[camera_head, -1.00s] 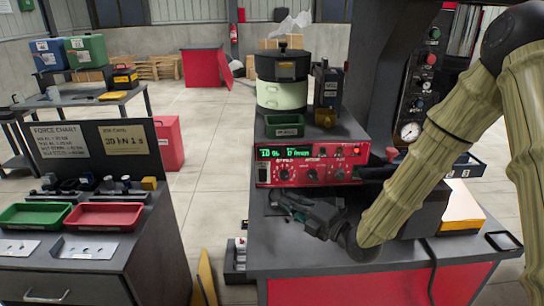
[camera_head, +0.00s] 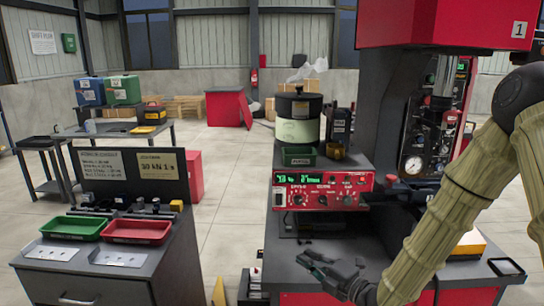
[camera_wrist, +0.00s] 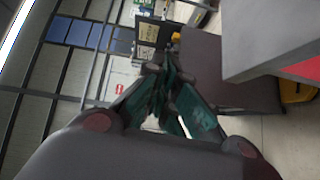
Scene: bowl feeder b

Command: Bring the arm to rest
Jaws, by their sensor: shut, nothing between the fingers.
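My gripper (camera_head: 318,262) is in front of the red control box, low over the front part of the grey machine bench (camera_head: 300,285). It points to the left in the head view. In the wrist view its dark fingers with green pads (camera_wrist: 172,98) are together and nothing is held between them. My arm comes down to it from the upper right. I cannot tell how high the gripper is above the bench top.
The red control box (camera_head: 322,188) and the press column (camera_head: 395,130) stand close behind the gripper. A drawer cabinet (camera_head: 130,262) with a green tray (camera_head: 76,228) and a red tray (camera_head: 138,231) stands left, across a floor gap.

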